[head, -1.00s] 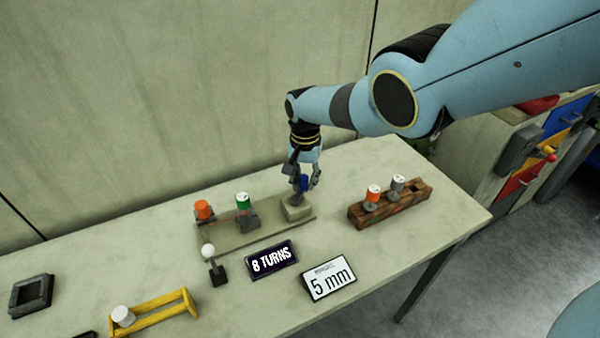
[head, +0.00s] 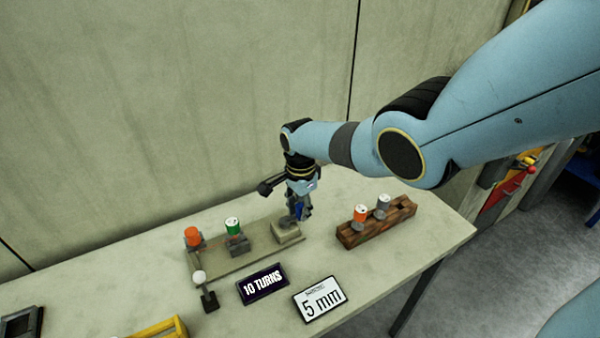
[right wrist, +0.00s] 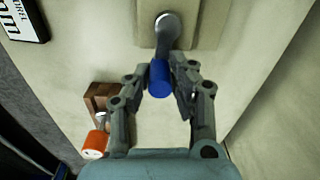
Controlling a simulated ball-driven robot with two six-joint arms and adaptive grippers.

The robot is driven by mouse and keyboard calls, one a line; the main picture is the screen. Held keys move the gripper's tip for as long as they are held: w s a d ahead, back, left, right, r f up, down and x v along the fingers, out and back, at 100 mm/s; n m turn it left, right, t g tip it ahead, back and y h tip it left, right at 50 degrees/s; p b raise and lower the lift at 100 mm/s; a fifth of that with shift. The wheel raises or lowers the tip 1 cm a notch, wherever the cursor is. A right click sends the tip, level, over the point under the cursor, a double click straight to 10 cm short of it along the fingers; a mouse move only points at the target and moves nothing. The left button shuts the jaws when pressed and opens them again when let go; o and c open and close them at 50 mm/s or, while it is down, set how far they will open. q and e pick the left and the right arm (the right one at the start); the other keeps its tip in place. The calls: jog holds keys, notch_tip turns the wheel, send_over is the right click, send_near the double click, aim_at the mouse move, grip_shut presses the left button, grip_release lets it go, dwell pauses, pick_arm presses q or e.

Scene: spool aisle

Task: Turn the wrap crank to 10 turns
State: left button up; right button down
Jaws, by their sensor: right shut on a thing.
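The wrap crank has a blue handle (right wrist: 160,80) on a grey arm (right wrist: 168,32), mounted on a pale block (head: 287,233) on the bench. My right gripper (head: 299,210) is above this block, shut on the blue handle. In the right wrist view its fingers (right wrist: 161,70) lie on both sides of the handle. A dark display (head: 262,284) in front of the crank reads "10 TURNS". My left gripper is not in view.
A green-and-white spool (head: 233,226) and an orange piece (head: 193,237) stand left of the crank.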

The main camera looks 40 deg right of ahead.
aim_at(300, 206)
jog(key=shift+s+a+f, duration=0.35)
jog(key=shift+s, duration=0.05)
jog(key=c, duration=1.5)
grip_release()
jog(key=o, duration=0.3)
jog(key=shift+w, duration=0.2)
jog(key=shift+o, duration=0.2)
jog(key=shift+w+d+r, duration=0.15)
jog(key=shift+d+r, duration=0.05)
jog(key=shift+r, duration=0.05)
jog(key=shift+r, duration=0.55)
notch_tip(300, 206, up, 11)
jog(key=shift+f, duration=0.15)
